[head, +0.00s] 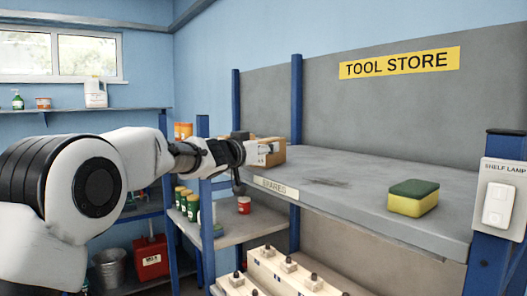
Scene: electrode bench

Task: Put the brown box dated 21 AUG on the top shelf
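The brown box (274,153) with a pale label is at the left end of the top shelf (350,185), close to a blue post. The label is too small to read for a date. My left gripper (243,158) is just left of the box, with its dark fingers spread apart above and below. It hides the box's left side. I cannot tell whether the box rests fully on the shelf. My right gripper is not in view.
A green and yellow sponge (413,198) lies on the right of the top shelf, with clear board between. A dark smudge marks the board. Below are several green-and-white bottles (190,205), a red can (244,205) and pale battery-like blocks (290,270). A switch panel (497,200) is at right.

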